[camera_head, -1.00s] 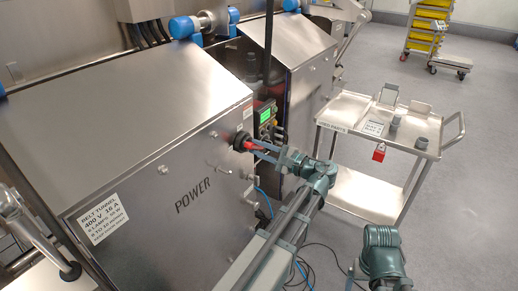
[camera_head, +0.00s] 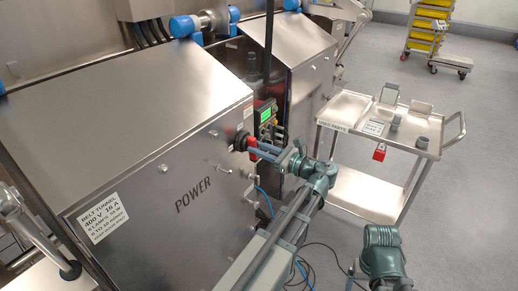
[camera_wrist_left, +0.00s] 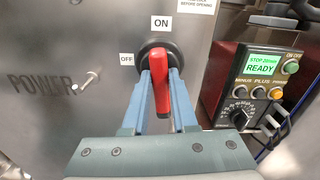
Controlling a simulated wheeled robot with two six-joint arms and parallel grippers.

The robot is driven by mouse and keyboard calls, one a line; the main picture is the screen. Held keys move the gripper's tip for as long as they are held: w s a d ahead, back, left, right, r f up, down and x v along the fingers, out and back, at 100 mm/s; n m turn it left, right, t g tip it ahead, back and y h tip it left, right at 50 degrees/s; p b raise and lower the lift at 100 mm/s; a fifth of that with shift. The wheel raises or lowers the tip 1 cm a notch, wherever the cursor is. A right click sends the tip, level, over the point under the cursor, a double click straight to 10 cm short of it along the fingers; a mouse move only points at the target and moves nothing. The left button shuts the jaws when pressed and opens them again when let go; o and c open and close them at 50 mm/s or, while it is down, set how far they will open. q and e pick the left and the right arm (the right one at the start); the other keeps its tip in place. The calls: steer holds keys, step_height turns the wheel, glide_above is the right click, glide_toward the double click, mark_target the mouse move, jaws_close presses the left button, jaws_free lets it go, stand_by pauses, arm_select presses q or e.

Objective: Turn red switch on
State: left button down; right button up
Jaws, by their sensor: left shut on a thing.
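The red switch (camera_head: 252,154) is a red handle on a black round base on the steel cabinet's front. In the left wrist view the red handle (camera_wrist_left: 161,92) stands upright in the picture, its upper end toward the ON label (camera_wrist_left: 161,23). The OFF label (camera_wrist_left: 126,59) is left of the base. My left gripper (camera_head: 262,151) is shut on the handle, one blue finger on each side. In the head view the fingers partly hide the handle. Part of my right arm and gripper (camera_head: 352,275) shows at the bottom; its jaw opening is unclear.
Right of the switch is a control box (camera_wrist_left: 258,85) with a green screen reading READY, buttons and a knob. A metal pin (camera_wrist_left: 89,78) sticks out by the POWER lettering. A steel cart (camera_head: 350,135) with a red padlock (camera_head: 379,152) stands to the right. Cables lie below.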

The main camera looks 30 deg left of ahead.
arm_select(q)
steer(key=shift+m, duration=0.9)
steer(key=c, duration=0.7)
jaws_free()
steer(key=s+d, duration=0.1)
steer(key=d, duration=1.2)
steer(key=shift+d, duration=0.4)
steer(key=shift+s, duration=0.1)
